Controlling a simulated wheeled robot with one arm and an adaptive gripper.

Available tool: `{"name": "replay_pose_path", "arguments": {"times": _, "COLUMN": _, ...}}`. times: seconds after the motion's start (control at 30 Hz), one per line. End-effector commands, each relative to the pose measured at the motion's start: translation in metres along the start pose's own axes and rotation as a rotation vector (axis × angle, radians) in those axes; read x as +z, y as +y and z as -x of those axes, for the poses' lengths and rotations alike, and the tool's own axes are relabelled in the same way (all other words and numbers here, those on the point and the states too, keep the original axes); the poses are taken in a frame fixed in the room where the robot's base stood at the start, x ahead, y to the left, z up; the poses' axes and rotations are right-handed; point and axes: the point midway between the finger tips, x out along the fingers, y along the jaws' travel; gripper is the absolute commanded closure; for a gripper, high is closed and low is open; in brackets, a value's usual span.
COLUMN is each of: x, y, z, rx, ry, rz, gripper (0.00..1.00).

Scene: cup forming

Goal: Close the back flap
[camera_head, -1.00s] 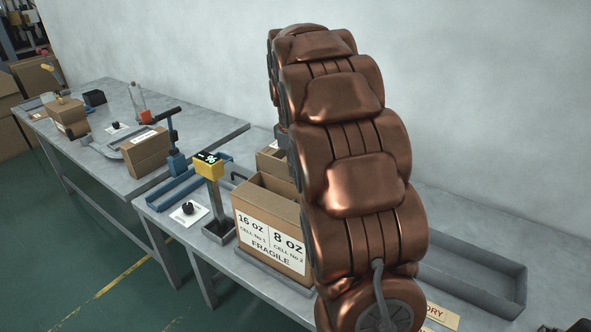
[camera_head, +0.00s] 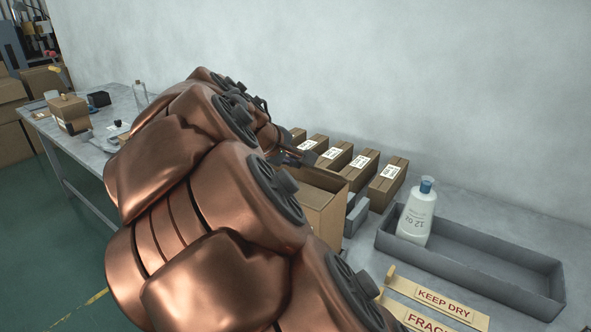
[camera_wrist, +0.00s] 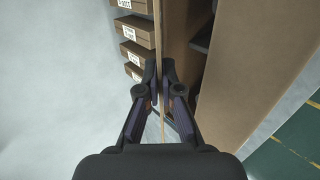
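The open cardboard box (camera_head: 322,207) stands on the bench, partly hidden behind my arm in the head view. Its back flap (camera_wrist: 158,30) shows edge-on in the wrist view as a thin upright sheet. My gripper (camera_wrist: 160,66) straddles this flap, one finger on each side, with the fingertips close together on it. In the head view, my gripper (camera_head: 291,157) is at the box's far edge, small and partly hidden. The box's brown wall (camera_wrist: 255,70) and dark opening (camera_wrist: 203,40) lie to the right of the flap in the wrist view.
Several closed labelled boxes (camera_head: 361,168) stand in a row behind the open box, near the wall. A grey tray (camera_head: 500,274) at right holds a white blue-capped bottle (camera_head: 416,212). Label plates (camera_head: 440,302) lie in front. Another bench (camera_head: 78,158) is at left.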

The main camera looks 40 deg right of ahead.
Motion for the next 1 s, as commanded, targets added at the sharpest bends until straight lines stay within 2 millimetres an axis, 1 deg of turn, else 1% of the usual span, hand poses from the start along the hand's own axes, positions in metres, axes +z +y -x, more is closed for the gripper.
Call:
{"name": "replay_pose_path", "arguments": {"times": 0.03, "x": 0.0004, "y": -0.0065, "z": -0.0036, "rx": 0.035, "ry": 0.000, "rz": 0.001, "gripper": 1.00}}
{"name": "replay_pose_path", "arguments": {"times": 0.2, "x": -0.0008, "y": -0.0101, "z": -0.0030, "rx": 0.131, "ry": 0.002, "rz": 0.003, "gripper": 1.00}}
{"name": "replay_pose_path", "arguments": {"times": 0.4, "x": 0.0001, "y": -0.0127, "z": -0.0032, "rx": 0.199, "ry": -0.002, "rz": 0.003, "gripper": 1.00}}
{"name": "replay_pose_path", "arguments": {"times": 1.0, "x": 0.0000, "y": -0.0122, "z": -0.0020, "rx": 0.234, "ry": -0.001, "rz": 0.001, "gripper": 1.00}}
